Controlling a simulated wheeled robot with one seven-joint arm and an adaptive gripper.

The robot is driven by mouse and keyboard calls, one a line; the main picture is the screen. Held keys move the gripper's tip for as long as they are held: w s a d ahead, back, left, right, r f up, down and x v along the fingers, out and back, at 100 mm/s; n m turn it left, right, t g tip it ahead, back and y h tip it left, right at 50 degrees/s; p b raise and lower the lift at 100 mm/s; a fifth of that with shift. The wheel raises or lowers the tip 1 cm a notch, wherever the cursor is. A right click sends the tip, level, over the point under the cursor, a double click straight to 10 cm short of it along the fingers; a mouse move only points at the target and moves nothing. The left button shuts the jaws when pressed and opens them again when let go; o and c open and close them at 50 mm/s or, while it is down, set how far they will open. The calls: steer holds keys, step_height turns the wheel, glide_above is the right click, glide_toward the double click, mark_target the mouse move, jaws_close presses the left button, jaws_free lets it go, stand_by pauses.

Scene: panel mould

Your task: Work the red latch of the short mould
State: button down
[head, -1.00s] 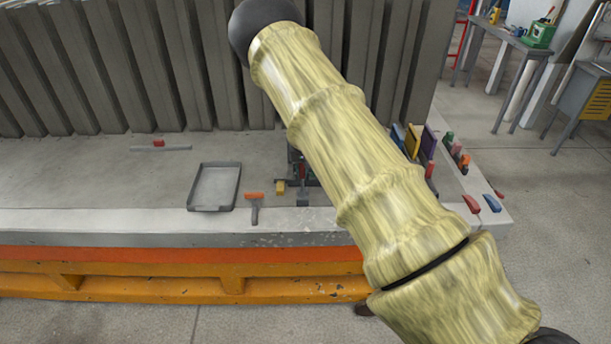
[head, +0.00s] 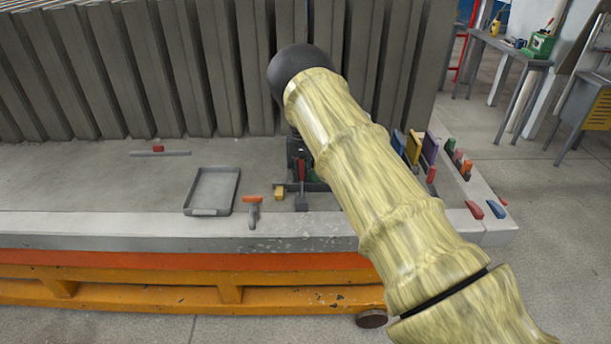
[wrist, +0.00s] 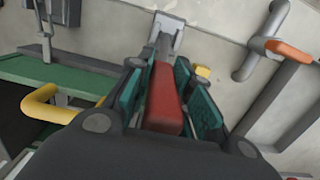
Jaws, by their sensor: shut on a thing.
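In the wrist view my gripper (wrist: 165,100) is shut on the red latch (wrist: 164,98), its teal-padded fingers on either side of the red handle. A grey metal end (wrist: 168,30) of the latch shows past the fingertips. In the head view the red latch (head: 301,171) shows as a narrow upright red piece above a grey block, near the front of the slab. My arm covers much of what lies to its right, and the mould body is only partly visible. A green surface (wrist: 60,78) with a yellow handle (wrist: 50,105) lies left of my gripper in the wrist view.
A grey tray (head: 212,212) and an orange-handled tool (head: 253,207) lie left of the latch, with a small yellow block (head: 279,193) between. Several coloured blocks stand at the slab's right end. Tall grey panels (head: 160,70) line the back.

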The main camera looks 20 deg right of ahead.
stand_by(0.3)
steer(key=c, duration=1.3)
jaws_free()
steer(key=shift+w+f, duration=0.1)
steer(key=r, duration=0.8)
steer(key=w+r, duration=0.1)
steer(key=r, duration=0.3)
steer(key=shift+d, duration=0.3)
steer(key=shift+w, duration=0.1)
